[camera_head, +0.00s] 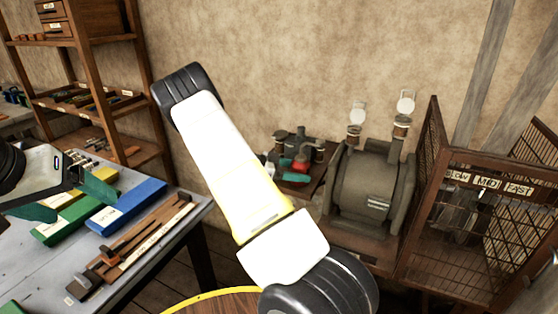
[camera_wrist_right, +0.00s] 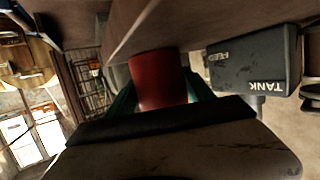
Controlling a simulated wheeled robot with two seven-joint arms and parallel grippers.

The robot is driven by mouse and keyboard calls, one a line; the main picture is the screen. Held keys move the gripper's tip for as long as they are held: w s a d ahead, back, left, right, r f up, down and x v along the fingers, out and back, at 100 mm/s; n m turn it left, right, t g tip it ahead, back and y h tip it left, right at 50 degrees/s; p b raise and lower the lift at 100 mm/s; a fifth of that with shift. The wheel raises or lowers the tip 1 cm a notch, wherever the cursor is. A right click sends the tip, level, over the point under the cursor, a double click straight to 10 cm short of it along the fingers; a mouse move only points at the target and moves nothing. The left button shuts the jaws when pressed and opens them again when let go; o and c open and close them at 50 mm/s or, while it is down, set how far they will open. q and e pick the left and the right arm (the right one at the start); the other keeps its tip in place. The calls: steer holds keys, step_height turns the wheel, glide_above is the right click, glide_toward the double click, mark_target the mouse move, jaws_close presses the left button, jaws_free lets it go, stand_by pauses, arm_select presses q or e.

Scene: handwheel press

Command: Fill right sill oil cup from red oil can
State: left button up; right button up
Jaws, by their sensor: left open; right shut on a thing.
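The red oil can (camera_wrist_right: 158,80) stands between the teal fingers of my right gripper (camera_wrist_right: 160,95), which is shut on it. In the head view a red piece (camera_head: 300,165) shows beside teal finger parts, in front of dark fittings near the back wall; my white and yellow arm hides part of this area. I cannot tell which fitting is the right sill oil cup. The can's spout is not clear in either view. My left gripper (camera_head: 66,198) is open and empty above the left table, with its teal fingers apart.
A grey machine (camera_head: 370,195) with two upright glass-topped fittings stands right of the red piece. A wood and wire cage (camera_head: 470,225) is further right. The left table (camera_head: 195,205) holds blue and green boxes and wooden tools. A dark box marked TANK (camera_wrist_right: 255,60) is beside the can.

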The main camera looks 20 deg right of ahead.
mark_target(299, 158)
steer(key=shift+r, duration=2.5)
